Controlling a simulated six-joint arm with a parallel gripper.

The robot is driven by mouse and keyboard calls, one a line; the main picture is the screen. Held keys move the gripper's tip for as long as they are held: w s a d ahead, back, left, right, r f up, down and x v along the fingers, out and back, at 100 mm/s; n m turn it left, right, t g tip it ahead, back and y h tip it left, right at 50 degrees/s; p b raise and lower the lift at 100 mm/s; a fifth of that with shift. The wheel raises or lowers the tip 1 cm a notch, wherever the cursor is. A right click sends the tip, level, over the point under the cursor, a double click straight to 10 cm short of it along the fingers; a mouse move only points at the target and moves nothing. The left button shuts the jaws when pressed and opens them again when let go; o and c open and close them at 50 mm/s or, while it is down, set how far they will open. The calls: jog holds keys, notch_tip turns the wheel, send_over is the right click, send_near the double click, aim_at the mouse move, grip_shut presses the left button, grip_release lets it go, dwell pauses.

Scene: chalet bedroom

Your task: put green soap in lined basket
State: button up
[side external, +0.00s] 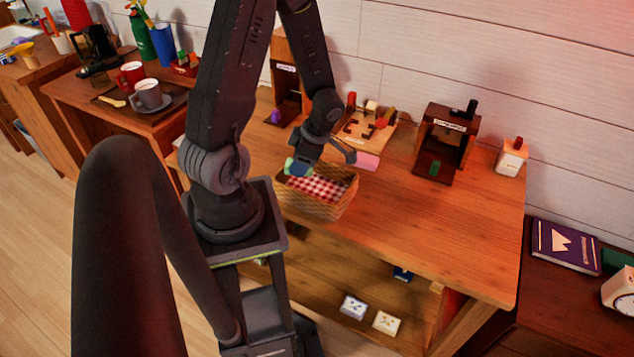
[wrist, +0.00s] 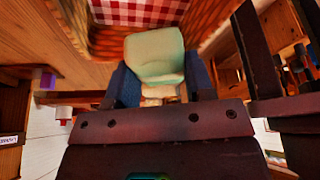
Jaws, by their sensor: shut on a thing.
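The green soap (wrist: 154,55) is a pale green block held between the blue fingers of my gripper (wrist: 160,85) in the wrist view. In the side view the soap (side external: 289,166) shows as a small green patch at my gripper (side external: 300,170), which is over the left part of the lined basket. The lined basket (side external: 322,209) is woven, with a red and white checked cloth inside, and stands on the wooden table. Its checked lining (wrist: 135,12) and woven wall also show just beyond the soap in the wrist view. I cannot tell the exact gap between soap and basket.
A pink block (side external: 367,161) is right of my gripper. Behind are a wooden board with small items (side external: 362,128) and a dark wooden stand (side external: 443,145). A white box (side external: 511,157) stands at the back right. The table right of the basket (side external: 420,225) is clear.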

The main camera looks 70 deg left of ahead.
aim_at(312, 191)
jog(key=w, duration=0.1)
jog(key=w+d+f, duration=0.1)
jog(key=w+f, duration=0.1)
jog(key=shift+w+d+f, duration=0.25)
jog(key=shift+w+d, duration=0.1)
jog(key=shift+w, duration=0.05)
jog(key=shift+f, duration=1.95)
jog(key=shift+f, duration=0.15)
jog(key=o, duration=1)
